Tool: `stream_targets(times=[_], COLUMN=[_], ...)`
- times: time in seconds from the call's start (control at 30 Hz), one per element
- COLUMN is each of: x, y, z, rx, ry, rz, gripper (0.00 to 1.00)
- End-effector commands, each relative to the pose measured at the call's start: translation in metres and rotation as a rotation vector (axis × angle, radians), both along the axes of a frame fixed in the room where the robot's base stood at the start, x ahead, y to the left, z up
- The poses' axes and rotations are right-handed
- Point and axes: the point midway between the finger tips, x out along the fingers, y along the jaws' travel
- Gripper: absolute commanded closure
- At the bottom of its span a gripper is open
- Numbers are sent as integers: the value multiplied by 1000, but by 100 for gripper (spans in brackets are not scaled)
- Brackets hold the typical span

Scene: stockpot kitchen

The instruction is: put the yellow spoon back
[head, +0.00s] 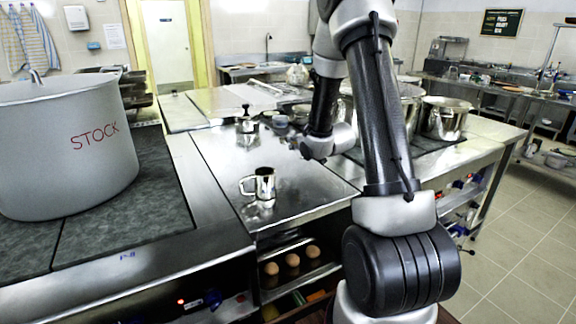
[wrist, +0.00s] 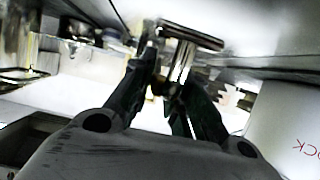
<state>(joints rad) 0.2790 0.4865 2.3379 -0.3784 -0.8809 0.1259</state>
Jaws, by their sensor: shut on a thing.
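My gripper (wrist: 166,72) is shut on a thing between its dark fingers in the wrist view. A shiny metal piece (wrist: 190,36) with a bar-like top and a narrow stem shows at the fingertips; it looks like the held thing, but the blur leaves its shape and kind unclear. I cannot make out a yellow spoon for certain in either view.
A steel mug (head: 264,184) stands on the steel counter (head: 222,160), nearer than my gripper. The large stock pot (head: 60,145) fills the left. Shiny pots (head: 444,118) stand on the right. Several eggs (head: 292,260) lie below the counter. Small containers (head: 280,122) stand behind.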

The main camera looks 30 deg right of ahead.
Motion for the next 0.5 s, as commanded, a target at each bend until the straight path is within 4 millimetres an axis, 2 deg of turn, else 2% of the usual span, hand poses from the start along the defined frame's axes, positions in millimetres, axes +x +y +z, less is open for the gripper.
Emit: stream_targets(times=[0.03,0.1,0.27,0.5], x=[0,0,0,0], y=[0,1,1,1], z=[-13,-25,-41,-76], rx=[1,2,-1,0], ry=[6,4,1,1], rz=[1,0,1,0], gripper=[100,100,100,100])
